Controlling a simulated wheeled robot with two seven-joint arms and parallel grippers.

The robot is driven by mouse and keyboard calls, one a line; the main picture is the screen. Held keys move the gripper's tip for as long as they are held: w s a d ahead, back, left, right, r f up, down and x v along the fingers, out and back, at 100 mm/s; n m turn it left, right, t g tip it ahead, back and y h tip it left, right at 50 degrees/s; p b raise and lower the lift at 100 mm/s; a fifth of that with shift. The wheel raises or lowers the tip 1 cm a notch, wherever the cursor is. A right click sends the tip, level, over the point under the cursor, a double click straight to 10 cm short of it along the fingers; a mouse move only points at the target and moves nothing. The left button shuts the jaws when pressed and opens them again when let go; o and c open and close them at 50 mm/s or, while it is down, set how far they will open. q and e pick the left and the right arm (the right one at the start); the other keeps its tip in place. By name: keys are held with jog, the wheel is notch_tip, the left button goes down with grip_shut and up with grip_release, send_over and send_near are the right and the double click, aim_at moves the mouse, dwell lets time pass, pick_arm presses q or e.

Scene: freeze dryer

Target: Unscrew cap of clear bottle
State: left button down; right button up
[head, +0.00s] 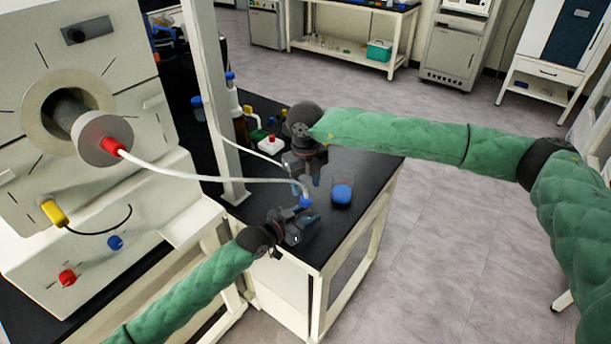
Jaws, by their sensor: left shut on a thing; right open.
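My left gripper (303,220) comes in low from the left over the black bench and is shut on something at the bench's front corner. A small blue part (305,202), which looks like the cap of the clear bottle, shows just above its fingers. The bottle's body is mostly hidden by the fingers, and I cannot make out its outline. My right gripper (306,186) points down from above, directly over the blue part, with its fingers open. Whether its fingertips touch the blue part is too small to tell.
A clear beaker with blue contents (342,194) stands close to the right of both grippers. A white hose (215,179) from the freeze dryer (150,110) runs to near the blue part. A white post (208,90) rises at left. Bottles (240,125) stand farther back.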

aim_at(306, 198)
jog(key=shift+f, duration=2.6)
jog(key=c, duration=1)
jog(key=shift+n, duration=0.3)
jog(key=n, duration=1.2)
jog(key=shift+r, duration=0.35)
